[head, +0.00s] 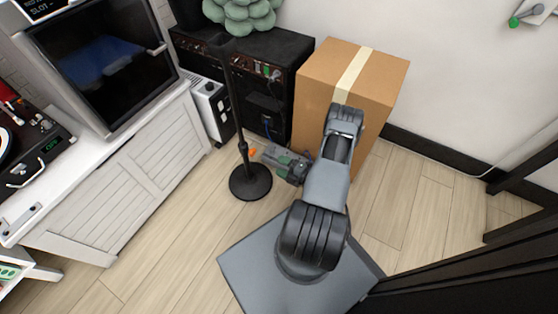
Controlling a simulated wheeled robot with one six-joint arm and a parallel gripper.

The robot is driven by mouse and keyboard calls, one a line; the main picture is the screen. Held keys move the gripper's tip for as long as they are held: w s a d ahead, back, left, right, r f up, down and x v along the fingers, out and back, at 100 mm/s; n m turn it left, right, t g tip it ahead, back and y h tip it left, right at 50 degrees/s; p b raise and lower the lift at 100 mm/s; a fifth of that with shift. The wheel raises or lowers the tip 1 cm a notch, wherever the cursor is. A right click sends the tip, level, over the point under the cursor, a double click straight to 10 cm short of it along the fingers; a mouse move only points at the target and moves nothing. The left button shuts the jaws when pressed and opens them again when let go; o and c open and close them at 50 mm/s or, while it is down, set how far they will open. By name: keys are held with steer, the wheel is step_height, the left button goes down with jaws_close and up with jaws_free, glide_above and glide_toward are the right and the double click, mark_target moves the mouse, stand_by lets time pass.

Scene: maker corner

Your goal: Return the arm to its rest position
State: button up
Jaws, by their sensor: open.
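My gripper (262,153) is in the middle of the head view, at the end of my bent grey arm (327,183). It points left, close to the pole of a black stand, and I cannot tell if they touch. I see nothing held in it. The fingers are small and partly blurred in this view. My arm rises from my grey base and folds in front of a cardboard box (317,79).
The black stand's round foot (250,183) is on the wood floor, left of my base. A black amplifier (283,48) is behind it. A white cabinet (130,175) fills the left side. Black beams (490,255) are at lower right. Bare floor (412,203) shows right of my arm.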

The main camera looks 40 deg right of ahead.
steer(key=shift+r, duration=0.1)
steer(key=a+r+n+g+y+p, duration=0.2)
steer(key=a+r+n+g+p, duration=0.3)
steer(key=r+n, duration=0.6)
steer(key=w+a+r+n+g+y+p, duration=0.1)
steer(key=a+r+n+g+p, duration=0.45)
steer(key=r, duration=0.95)
steer(key=a+r+n+g+y+p, duration=0.2)
steer(key=a+r+n+g+p, duration=0.3)
steer(key=r+n, duration=0.6)
steer(key=s+r+n+h+p, duration=0.3)
steer(key=r+n+p, duration=0.3)
steer(key=r, duration=0.5)
steer(key=s+a+r+n+t+h+p, duration=0.1)
steer(key=s+r+n+h+p, duration=0.2)
steer(key=r+n, duration=0.7)
steer(key=s+a+r+n+t+h+p, duration=0.1)
steer(key=s+r+n+h+p, duration=0.2)
steer(key=r, duration=1)
steer(key=n+h+p, duration=0.3)
steer(key=n+p, duration=0.2)
steer(key=p, duration=0.1)
steer(key=shift+s+r+p, duration=0.25)
steer(key=shift+s+p, duration=0.1)
steer(key=shift+p, duration=0.05)
steer(key=shift+n+t, duration=0.25)
